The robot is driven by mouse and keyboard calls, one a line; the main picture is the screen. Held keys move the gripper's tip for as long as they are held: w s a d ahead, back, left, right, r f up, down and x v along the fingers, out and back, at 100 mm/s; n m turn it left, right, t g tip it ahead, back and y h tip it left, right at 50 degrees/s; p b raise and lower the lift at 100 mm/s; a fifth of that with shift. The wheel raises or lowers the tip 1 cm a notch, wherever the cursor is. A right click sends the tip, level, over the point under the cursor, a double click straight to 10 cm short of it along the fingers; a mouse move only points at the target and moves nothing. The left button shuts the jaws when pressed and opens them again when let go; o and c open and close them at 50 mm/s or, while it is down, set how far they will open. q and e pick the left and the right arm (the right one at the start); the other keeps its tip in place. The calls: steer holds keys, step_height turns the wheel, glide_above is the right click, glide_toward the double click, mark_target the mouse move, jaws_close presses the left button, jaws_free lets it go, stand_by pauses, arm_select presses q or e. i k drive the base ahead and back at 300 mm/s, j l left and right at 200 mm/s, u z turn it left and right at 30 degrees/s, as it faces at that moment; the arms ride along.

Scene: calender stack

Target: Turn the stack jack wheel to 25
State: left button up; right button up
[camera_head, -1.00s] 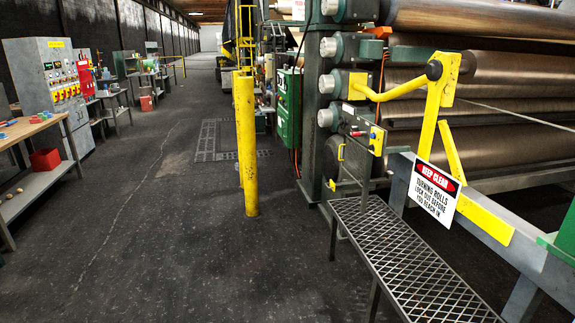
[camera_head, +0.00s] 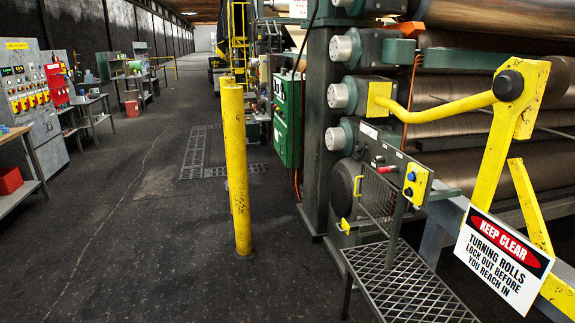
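The calender stack with its large steel rolls (camera_head: 455,112) stands at the right in the head view. Round silver roll-end caps (camera_head: 338,96) line its near frame. Low on the frame is a dark round part (camera_head: 347,186) beside a mesh guard; I cannot tell whether it is the stack jack wheel. No 25 mark or scale is readable. A small control panel with a yellow button box (camera_head: 416,184) sits above it. Neither of my grippers is in view.
A yellow bollard (camera_head: 236,168) stands mid-floor. A mesh step (camera_head: 408,283) and a yellow guard arm (camera_head: 440,108) with a KEEP CLEAR sign (camera_head: 503,259) front the stack. A control cabinet (camera_head: 30,100) and benches line the left.

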mark_target(358, 149)
steer(key=i, duration=1.8)
